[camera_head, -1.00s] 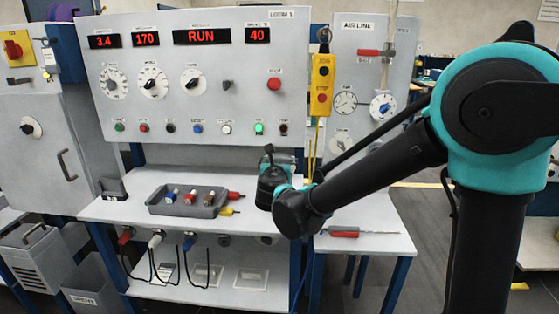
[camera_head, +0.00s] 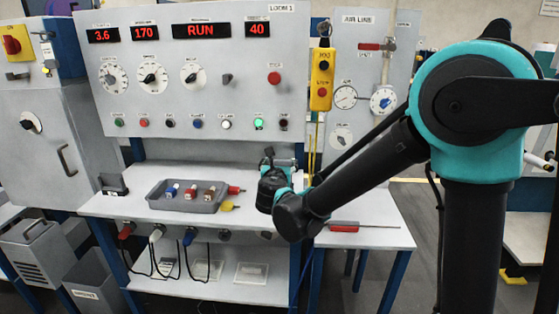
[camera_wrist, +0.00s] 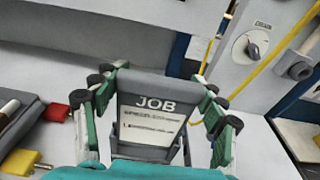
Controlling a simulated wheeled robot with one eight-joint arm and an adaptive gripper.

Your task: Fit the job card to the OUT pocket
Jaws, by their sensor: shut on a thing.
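In the wrist view a grey card marked JOB (camera_wrist: 158,104) stands between the green and black fingers of my gripper (camera_wrist: 158,112). The fingers are shut on it, one on each side, and its printed face is toward the camera. A dark grey frame shows around the lower part of the card; I cannot tell whether the card sits in it. In the head view my gripper (camera_head: 282,160) is over the right end of the white bench, and my arm hides the card. I cannot make out an OUT label on any pocket.
A grey tray (camera_head: 157,204) with several coloured plugs lies left of my gripper. A small dark holder (camera_head: 114,186) stands at the bench's left end. The control panel (camera_head: 215,80) rises behind. A red-handled tool (camera_head: 345,228) lies on the side table.

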